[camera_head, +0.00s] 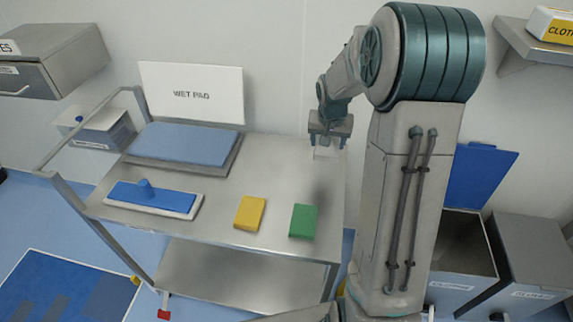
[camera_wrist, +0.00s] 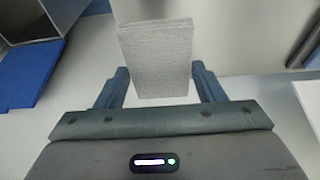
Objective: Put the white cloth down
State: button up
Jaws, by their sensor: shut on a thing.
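The white cloth (camera_wrist: 158,60) is a flat, textured, folded rectangle between the fingers of my gripper (camera_wrist: 158,88) in the wrist view. My gripper is shut on it. In the head view my gripper (camera_head: 328,142) is above the right end of the steel cart (camera_head: 285,160), and a small part of the cloth (camera_head: 325,153) shows pale below the fingers. I cannot tell how far the cloth is above the cart top.
On the cart are a yellow cloth (camera_head: 250,213), a green cloth (camera_head: 303,221), a blue flat mop (camera_head: 150,197) and a blue pad in a tray (camera_head: 185,144). A "WET PAD" sign (camera_head: 192,93) stands behind. Bins with a raised blue lid (camera_head: 483,174) stand right.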

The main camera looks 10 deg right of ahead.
jog(key=w+a+f, duration=0.1)
jog(key=a+f, duration=0.1)
jog(key=a, duration=0.1)
jog(key=w+a+f+p, duration=0.1)
jog(key=w+a+f, duration=0.1)
jog(key=a, duration=0.2)
jog(key=w+a+f, duration=0.2)
jog(key=a+f, duration=0.1)
jog(key=shift+w+a+p, duration=0.15)
jog(key=shift+w+p, duration=0.1)
jog(key=shift+p, duration=0.05)
jog(key=shift+f, duration=1.85)
jog(key=shift+c, duration=0.4)
jog(key=o, duration=1)
jog(key=shift+c, duration=0.2)
jog(key=shift+p, duration=0.35)
jog(key=s+b+v, duration=0.1)
jog(key=b+v, duration=0.1)
jog(key=v, duration=1.1)
jog(key=s+r+n, duration=0.2)
jog(key=s+r, duration=0.2)
jog(key=s, duration=0.9)
jog(key=s+d+r+n+y, duration=0.1)
jog(key=s+r, duration=0.4)
jog(key=s, duration=0.9)
jog(key=shift+s+n, duration=0.15)
jog(key=shift+n, duration=0.65)
jog(key=shift+d, duration=0.1)
